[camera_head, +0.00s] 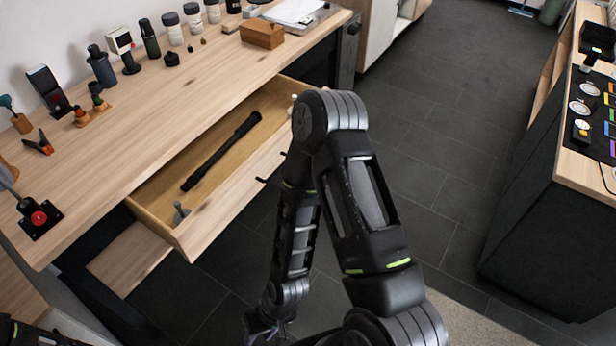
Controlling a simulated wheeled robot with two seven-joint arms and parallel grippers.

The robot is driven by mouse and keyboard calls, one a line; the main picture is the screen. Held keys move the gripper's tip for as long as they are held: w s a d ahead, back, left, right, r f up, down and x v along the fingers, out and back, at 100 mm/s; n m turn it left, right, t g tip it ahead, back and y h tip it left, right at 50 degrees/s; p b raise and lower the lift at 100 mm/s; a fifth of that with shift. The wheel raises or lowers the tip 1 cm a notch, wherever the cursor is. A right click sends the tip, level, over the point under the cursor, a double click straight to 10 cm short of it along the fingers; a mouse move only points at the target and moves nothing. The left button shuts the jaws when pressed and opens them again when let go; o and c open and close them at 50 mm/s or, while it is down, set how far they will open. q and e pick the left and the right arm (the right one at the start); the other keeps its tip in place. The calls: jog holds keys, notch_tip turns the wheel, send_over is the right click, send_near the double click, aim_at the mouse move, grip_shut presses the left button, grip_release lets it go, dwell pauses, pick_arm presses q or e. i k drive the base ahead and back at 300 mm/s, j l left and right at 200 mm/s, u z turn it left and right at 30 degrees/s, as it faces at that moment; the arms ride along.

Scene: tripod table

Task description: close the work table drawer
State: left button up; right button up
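The work table (165,130) has a light wooden top. Its drawer (228,203) is pulled out from under the front edge, with the inside showing. A black handle sticks out from the drawer front. A long black rod (222,151) and a small grey item (181,212) lie in the drawer. My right arm rises in front of the drawer, hides part of its front and bends down again. My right gripper (264,328) is low at the bottom edge, below and apart from the drawer; its fingers are too unclear to judge. My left gripper is not in view; only a dark arm part shows at bottom left.
Bottles, jars, clamps and a wooden box (262,34) stand on the table top. A lower wooden panel (130,258) juts out beneath the drawer at left. A second bench (560,200) stands at right. The dark tiled floor (440,150) between them is clear.

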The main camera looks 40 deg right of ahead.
aim_at(256, 158)
jog(key=z, duration=0.8)
jog(key=i, duration=0.6)
